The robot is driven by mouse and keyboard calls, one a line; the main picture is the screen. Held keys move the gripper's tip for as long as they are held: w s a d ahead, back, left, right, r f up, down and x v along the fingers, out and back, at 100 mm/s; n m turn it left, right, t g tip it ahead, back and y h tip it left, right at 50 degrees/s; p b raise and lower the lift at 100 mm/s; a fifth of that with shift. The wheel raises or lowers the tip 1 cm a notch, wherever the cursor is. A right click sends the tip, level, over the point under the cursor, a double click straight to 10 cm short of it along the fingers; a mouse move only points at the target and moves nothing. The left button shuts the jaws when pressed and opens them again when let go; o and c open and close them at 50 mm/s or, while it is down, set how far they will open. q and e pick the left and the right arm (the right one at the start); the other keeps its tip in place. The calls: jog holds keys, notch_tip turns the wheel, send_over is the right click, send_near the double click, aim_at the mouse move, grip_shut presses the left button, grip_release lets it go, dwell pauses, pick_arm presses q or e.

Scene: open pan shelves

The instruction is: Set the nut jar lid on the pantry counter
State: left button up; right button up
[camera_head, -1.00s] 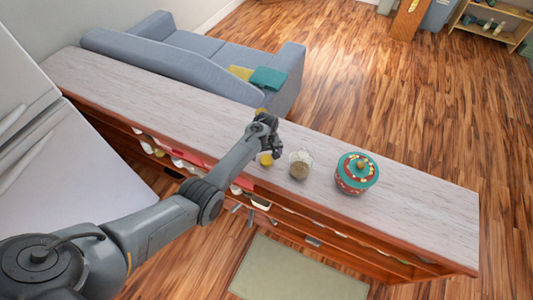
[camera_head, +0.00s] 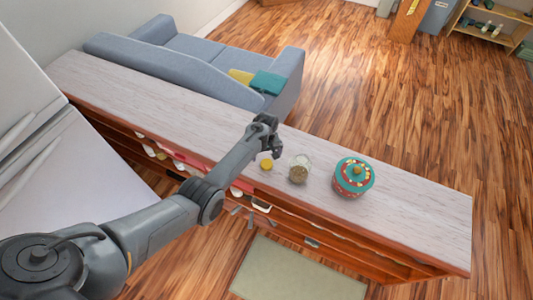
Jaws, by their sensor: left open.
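The pantry counter (camera_head: 400,212) is a long pale wood-grain top running diagonally across the view. The nut jar lid, a small round gold-yellow disc (camera_head: 266,165), lies on the counter near its front edge. The glass nut jar (camera_head: 299,174) with brown contents stands just right of it, with no lid seen on it. My left gripper (camera_head: 277,152) is open, just above and beside the lid and apart from it, holding nothing that I can see. My right gripper is out of view.
A teal and red lidded pot (camera_head: 354,176) stands right of the jar. Open shelves with several items lie below the counter's front edge. A grey sofa (camera_head: 200,62) is behind. The counter is clear to the left and far right.

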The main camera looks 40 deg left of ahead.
pick_arm(q)
jog(key=shift+r+p, duration=0.8)
jog(key=shift+r, duration=0.1)
jog(key=shift+r, duration=0.1)
notch_tip(320, 180, up, 10)
jog(key=p, duration=0.2)
jog(key=shift+r, duration=0.25)
